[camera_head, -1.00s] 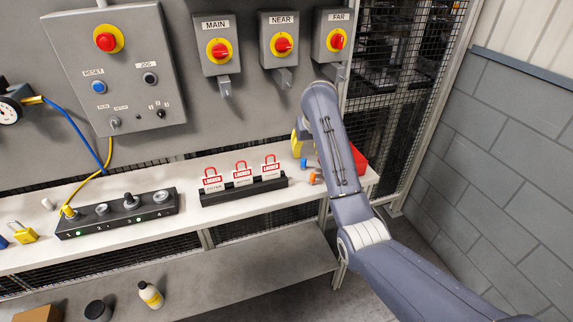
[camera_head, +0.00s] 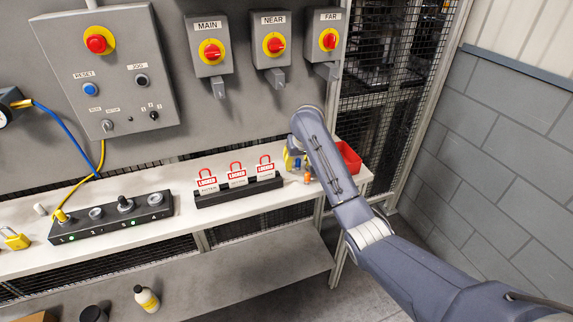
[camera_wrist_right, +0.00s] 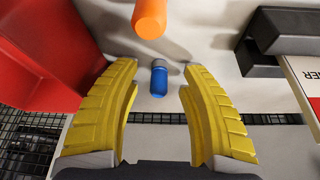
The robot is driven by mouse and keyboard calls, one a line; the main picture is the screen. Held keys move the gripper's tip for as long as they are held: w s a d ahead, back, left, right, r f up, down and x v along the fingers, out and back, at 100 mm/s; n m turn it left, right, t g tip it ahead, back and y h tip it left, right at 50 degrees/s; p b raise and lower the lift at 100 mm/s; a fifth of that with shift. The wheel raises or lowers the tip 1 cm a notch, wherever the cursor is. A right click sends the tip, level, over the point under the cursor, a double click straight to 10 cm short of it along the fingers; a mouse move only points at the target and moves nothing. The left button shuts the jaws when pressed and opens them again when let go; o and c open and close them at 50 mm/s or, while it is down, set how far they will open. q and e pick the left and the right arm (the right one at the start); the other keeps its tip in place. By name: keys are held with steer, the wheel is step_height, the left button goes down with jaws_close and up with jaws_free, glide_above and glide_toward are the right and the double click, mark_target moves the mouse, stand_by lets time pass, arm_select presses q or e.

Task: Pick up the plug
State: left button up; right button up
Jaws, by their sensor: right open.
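In the right wrist view a small blue cylinder with a grey end (camera_wrist_right: 159,80) lies on the white shelf between my right gripper's (camera_wrist_right: 160,80) two yellow fingers. The fingers are open on either side and apart from it. An orange cylinder (camera_wrist_right: 150,18) lies just beyond the fingertips. The frames do not clearly show which of these is the plug. In the head view my right gripper (camera_head: 292,160) is low over the right end of the shelf, largely hidden behind my arm. The orange piece (camera_head: 307,177) shows beside it. My left gripper is not in view.
A red bin (camera_head: 349,158) stands right of the gripper. A black rack with red lockout tags (camera_head: 238,188) is to the left. A black socket strip (camera_head: 112,217) and yellow padlock (camera_head: 16,240) are farther left. Isolator switches (camera_head: 274,45) hang on the panel above.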

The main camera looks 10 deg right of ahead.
steer(key=shift+w+f, duration=0.2)
steer(key=shift+f, duration=0.25)
steer(key=shift+d, duration=0.1)
jaws_close()
